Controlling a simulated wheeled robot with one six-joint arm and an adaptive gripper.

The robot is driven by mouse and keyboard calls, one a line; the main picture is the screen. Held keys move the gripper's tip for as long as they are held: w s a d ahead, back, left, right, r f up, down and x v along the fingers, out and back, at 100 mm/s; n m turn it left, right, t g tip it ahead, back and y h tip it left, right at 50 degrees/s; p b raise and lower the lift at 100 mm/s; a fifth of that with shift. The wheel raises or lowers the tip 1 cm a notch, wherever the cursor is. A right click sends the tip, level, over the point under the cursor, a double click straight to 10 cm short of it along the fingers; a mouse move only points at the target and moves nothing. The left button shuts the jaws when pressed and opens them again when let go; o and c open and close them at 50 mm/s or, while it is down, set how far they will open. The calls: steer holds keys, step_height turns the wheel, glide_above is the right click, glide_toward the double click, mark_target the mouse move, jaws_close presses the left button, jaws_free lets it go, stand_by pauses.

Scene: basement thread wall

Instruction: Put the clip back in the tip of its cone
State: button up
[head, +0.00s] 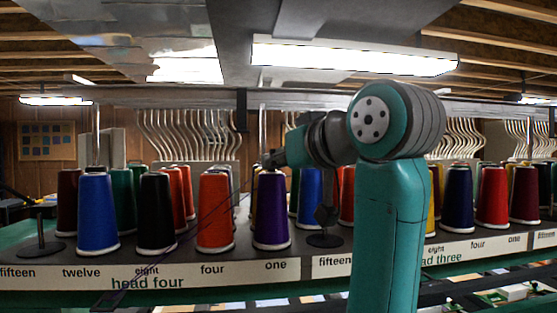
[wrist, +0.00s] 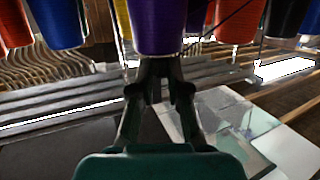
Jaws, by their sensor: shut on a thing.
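The purple cone (head: 271,215) stands upright on the shelf above the label "one" of head four. My gripper (head: 270,161) is at the cone's top in the head view. In the wrist view the purple cone (wrist: 157,25) shows upside down, its pale-rimmed tip right at my fingertips (wrist: 160,68). The fingers are close together and shut on the clip, which is too small and dark to make out between them. I cannot tell whether the clip touches the cone. A thin dark thread (head: 185,242) runs down left from near the cone.
An orange cone (head: 215,212) stands left of the purple one and a blue cone (head: 309,197) to its right. More cones stand close behind. Bare spindle stands (head: 40,246) and (head: 324,240) show on the shelf. A metal rail (head: 200,97) with curved tubes runs above.

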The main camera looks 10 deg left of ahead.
steer(key=shift+f, duration=0.3)
steer(key=o, duration=0.8)
steer(key=shift+r, duration=0.1)
